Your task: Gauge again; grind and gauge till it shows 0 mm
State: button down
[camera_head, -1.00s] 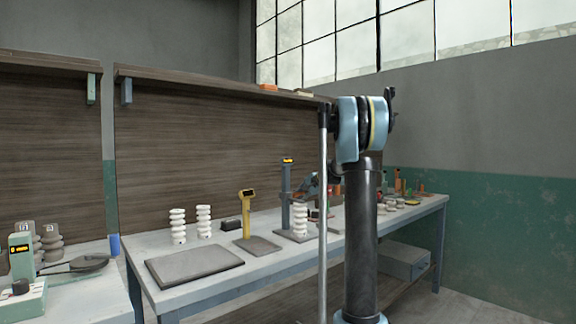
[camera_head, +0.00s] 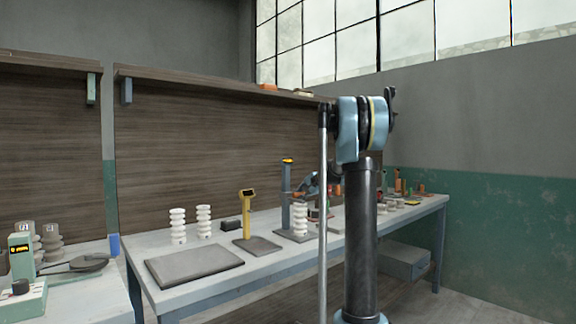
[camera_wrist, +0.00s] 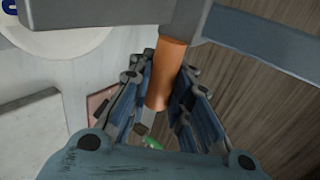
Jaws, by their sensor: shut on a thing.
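The blue-grey gauge post (camera_head: 285,200) stands at the middle of the bench, with a small lit display (camera_head: 288,161) on top; I cannot read it. A white ribbed insulator (camera_head: 300,219) stands upright at its base. My gripper (camera_head: 308,189) is beside the post, partly hidden by my arm. In the wrist view my gripper (camera_wrist: 168,68) is shut on an orange cylindrical handle (camera_wrist: 176,48), which meets a grey bar (camera_wrist: 110,13). A round white top, seemingly the insulator's (camera_wrist: 70,32), lies below the bar at upper left.
Two white insulators (camera_head: 178,226) (camera_head: 204,221), a yellow stand (camera_head: 246,215) and a dark slab (camera_head: 195,264) are on the bench's left. A side table holds a green device (camera_head: 21,262) with a lit display. Small colourful items (camera_head: 398,187) are at the far right.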

jog(key=shift+r, duration=4.5)
jog(key=c, duration=0.6)
grip_release()
jog(key=v, duration=0.8)
jog(key=shift+s, duration=0.1)
